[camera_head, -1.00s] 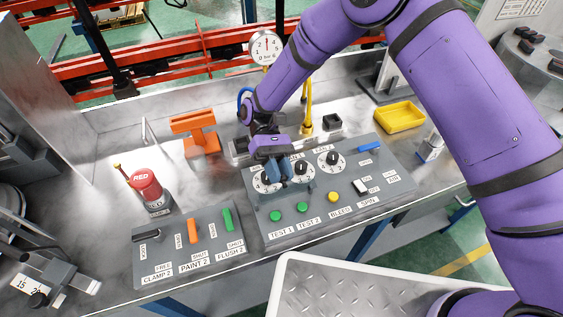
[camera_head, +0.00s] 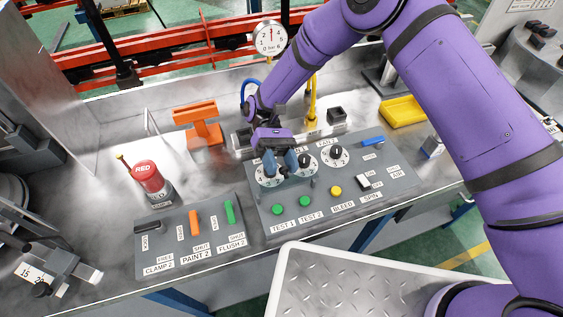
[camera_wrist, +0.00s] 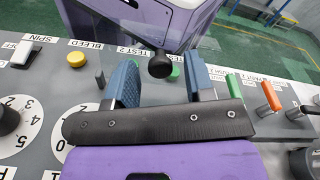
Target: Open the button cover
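The grey button panel (camera_head: 320,208) has green TEST 1 (camera_head: 278,209) and TEST 2 (camera_head: 304,201) buttons and a yellow BLEED button (camera_head: 336,191). My gripper (camera_head: 280,161) is low over the panel's left dial, behind the green buttons. In the wrist view my gripper (camera_wrist: 161,85) is open, its two blue fingers apart. A round black knob (camera_wrist: 160,65) shows in the gap between them, with no visible contact. A green button is partly hidden behind it.
A second panel (camera_head: 190,245) with black, orange and green levers stands to the left. A yellow tray (camera_head: 402,111) lies at the right. Dials (camera_head: 336,153) stand beside my gripper.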

